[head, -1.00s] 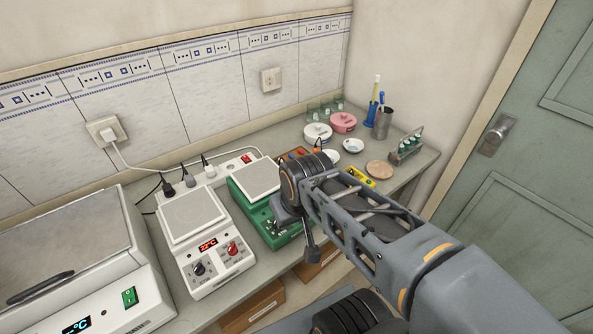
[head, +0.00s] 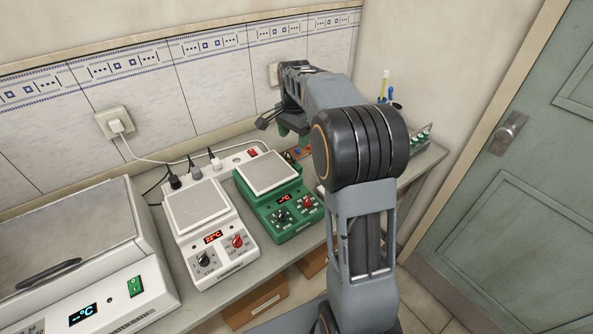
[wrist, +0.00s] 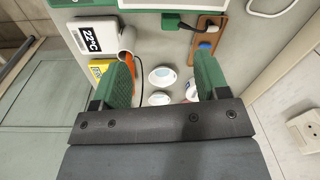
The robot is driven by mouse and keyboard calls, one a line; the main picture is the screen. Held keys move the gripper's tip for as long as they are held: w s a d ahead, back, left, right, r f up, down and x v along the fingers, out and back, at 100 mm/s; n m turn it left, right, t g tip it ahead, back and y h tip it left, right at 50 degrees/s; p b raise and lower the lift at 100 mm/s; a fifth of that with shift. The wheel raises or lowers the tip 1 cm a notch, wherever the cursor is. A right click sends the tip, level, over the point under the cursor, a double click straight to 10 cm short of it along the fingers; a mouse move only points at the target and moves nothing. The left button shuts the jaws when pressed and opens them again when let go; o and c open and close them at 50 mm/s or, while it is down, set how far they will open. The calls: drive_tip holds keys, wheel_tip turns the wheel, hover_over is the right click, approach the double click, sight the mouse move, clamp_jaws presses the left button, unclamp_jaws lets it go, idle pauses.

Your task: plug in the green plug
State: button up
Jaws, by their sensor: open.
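A small dark green plug (wrist: 171,21) with a black lead shows at the top of the wrist view, beside a brown wooden holder (wrist: 209,30). It lies close to the edge of the green hotplate (head: 270,192). The white power strip (head: 231,161) runs behind the hotplates, with black, grey and white plugs in it and a red switch at its right end. My gripper (head: 292,133) is above the bench right of the strip. In the wrist view its green fingers (wrist: 164,82) are wide apart, with nothing between them. In the head view my arm hides the bench behind it.
A white hotplate (head: 210,225) stands left of the green one, beside a large white bath (head: 75,240). A wall socket (wrist: 307,130) is at the right.

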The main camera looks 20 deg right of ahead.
sight(297, 165)
drive_tip(key=w+d+f+m, duration=0.2)
drive_tip(key=w, duration=0.1)
drive_tip(key=shift+w+d+f+g, duration=0.15)
drive_tip(key=shift+d+g, duration=0.1)
drive_tip(key=shift+g, duration=0.05)
wheel_tip(297, 165, down, 9)
drive_tip(key=shift+r, duration=0.2)
idle(0.5)
drive_tip(key=shift+f, duration=0.1)
drive_tip(key=shift+f+p, duration=0.5)
drive_tip(key=shift+f, duration=2)
drive_tip(key=shift+c, duration=0.5)
